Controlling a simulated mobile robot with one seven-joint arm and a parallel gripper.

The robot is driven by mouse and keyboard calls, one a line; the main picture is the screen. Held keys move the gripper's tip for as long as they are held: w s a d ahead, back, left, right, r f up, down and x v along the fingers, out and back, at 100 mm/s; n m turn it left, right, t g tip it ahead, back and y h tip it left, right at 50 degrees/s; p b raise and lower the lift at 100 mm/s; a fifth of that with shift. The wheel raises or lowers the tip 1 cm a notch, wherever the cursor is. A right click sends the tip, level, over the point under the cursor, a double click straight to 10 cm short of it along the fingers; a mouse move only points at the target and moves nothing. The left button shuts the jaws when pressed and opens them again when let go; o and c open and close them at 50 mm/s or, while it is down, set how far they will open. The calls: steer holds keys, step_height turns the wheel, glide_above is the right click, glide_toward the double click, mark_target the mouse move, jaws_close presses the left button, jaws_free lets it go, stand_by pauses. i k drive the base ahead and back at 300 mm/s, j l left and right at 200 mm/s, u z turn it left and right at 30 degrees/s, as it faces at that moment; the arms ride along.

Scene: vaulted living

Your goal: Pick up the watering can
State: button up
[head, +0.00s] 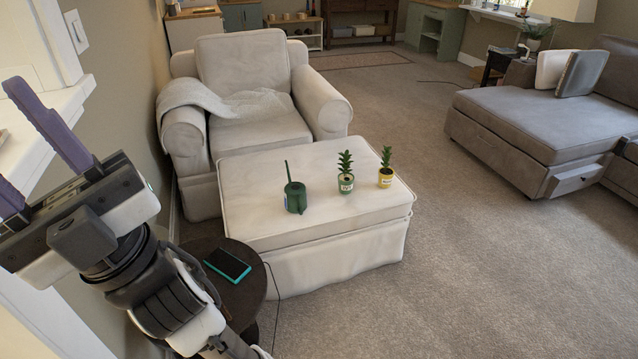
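A dark green watering can (295,197) stands upright on the left part of the cream ottoman (330,262). Its thin spout or handle points up at its left side. My gripper (28,155) is at the far left of the head view, raised near the white wall ledge and well apart from the can. Its two purple fingers are spread wide with nothing between them, so it is open.
Two potted plants, one in a green-and-white pot (345,184) and one in a yellow pot (385,178), stand right of the can. A dark round side table (245,300) holds a teal-edged device (228,264). An armchair (245,110) stands behind. Carpet at right is clear.

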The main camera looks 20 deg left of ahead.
mark_target(295, 193)
steer(key=i+j+z, duration=0.15)
steer(key=i+z, duration=0.25)
steer(key=i, duration=0.85)
steer(key=i+z, duration=0.3)
steer(key=i, duration=0.9)
steer(key=i+u, duration=0.15)
steer(key=i, duration=1.1)
steer(key=i+l+u, duration=0.1)
steer(key=u, duration=3.5)
